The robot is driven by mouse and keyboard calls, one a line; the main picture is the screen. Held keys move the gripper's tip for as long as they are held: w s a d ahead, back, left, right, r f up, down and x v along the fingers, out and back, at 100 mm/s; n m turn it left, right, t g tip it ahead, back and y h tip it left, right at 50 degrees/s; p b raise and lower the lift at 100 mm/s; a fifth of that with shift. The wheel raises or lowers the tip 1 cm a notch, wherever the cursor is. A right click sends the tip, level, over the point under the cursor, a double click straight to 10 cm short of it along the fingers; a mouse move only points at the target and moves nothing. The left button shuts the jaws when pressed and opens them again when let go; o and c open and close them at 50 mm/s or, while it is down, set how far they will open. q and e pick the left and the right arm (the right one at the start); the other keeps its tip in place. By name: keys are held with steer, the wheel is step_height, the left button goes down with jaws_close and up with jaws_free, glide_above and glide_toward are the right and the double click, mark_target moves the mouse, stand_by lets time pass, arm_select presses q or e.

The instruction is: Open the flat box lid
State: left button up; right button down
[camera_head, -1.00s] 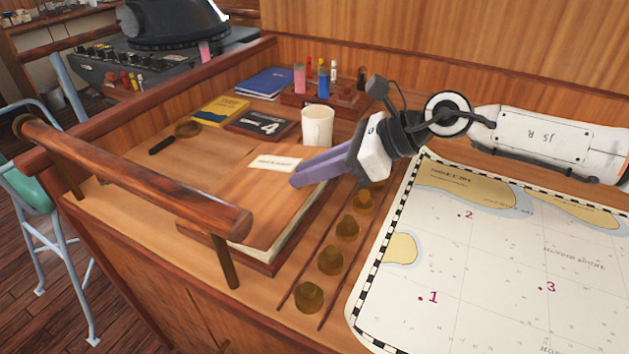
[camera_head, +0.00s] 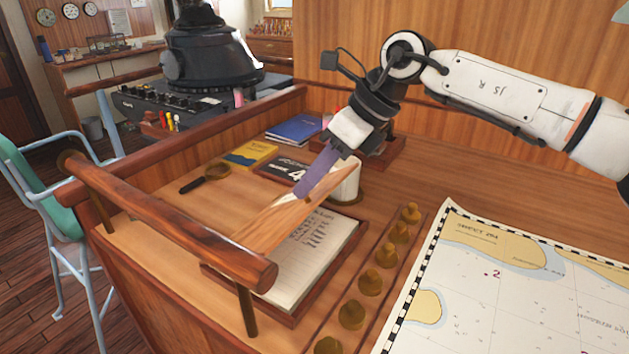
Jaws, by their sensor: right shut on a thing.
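The flat box (camera_head: 352,252) lies on the wooden desk, with a pad of paper with handwritten lines (camera_head: 312,258) showing inside it. Its wooden lid (camera_head: 274,222) is raised and tilted up on the box's left side, away from the paper. My right gripper (camera_head: 312,190) has its purple fingers shut on the lid's upper edge. Part of the lid is hidden behind the wooden rail. My left gripper is not in view.
A white mug (camera_head: 346,184) stands just behind the gripper. Several brass knobs (camera_head: 370,282) line the box's right side, beside a chart (camera_head: 470,290). A wooden rail (camera_head: 170,222) runs along the left front.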

steer(key=shift+r, duration=0.1)
steer(key=c, duration=1.6)
jaws_free()
steer(key=shift+c, duration=0.2)
steer(key=b+v, duration=0.1)
steer(key=v, duration=0.9)
steer(key=shift+r, duration=0.1)
steer(key=shift+c, duration=0.2)
